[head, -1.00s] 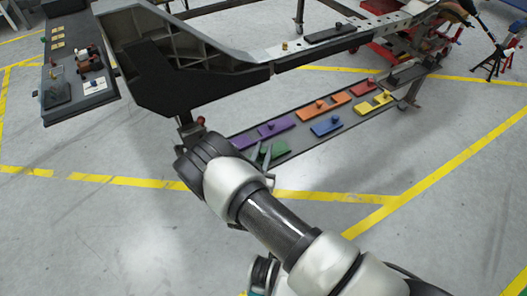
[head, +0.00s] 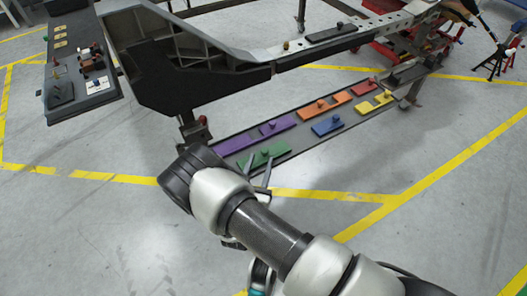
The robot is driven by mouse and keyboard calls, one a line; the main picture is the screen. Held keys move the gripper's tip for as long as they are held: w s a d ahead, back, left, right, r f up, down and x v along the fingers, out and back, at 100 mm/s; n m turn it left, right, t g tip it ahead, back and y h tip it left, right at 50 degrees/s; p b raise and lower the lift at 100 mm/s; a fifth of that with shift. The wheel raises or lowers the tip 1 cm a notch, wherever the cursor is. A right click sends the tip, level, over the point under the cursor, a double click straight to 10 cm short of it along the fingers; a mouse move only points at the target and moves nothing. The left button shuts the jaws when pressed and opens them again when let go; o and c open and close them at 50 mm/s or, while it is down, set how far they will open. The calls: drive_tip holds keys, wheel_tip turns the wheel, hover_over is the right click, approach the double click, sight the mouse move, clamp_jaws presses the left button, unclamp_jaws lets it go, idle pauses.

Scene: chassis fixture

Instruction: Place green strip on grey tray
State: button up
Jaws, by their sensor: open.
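The green strip (head: 279,151), with a small green knob, lies on the near left end of the long dark grey tray (head: 301,138). The tray sits low beside the chassis. My gripper (head: 259,160) is at the near side of the green strip, its two thin grey fingers apart with nothing seen between them. The fingers overlap the strip's near edge in the picture; I cannot tell whether they touch it. My wrist hides the tray's left corner.
On the same tray lie purple (head: 240,141), orange (head: 320,108), blue (head: 326,126), red (head: 362,90) and yellow (head: 376,103) strips. The black and grey chassis (head: 180,75) overhangs behind. A dark bench (head: 82,100) with parts stands left. The floor in front is clear.

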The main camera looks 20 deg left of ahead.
drive_tip(key=s, duration=0.6)
drive_tip(key=shift+d, duration=0.3)
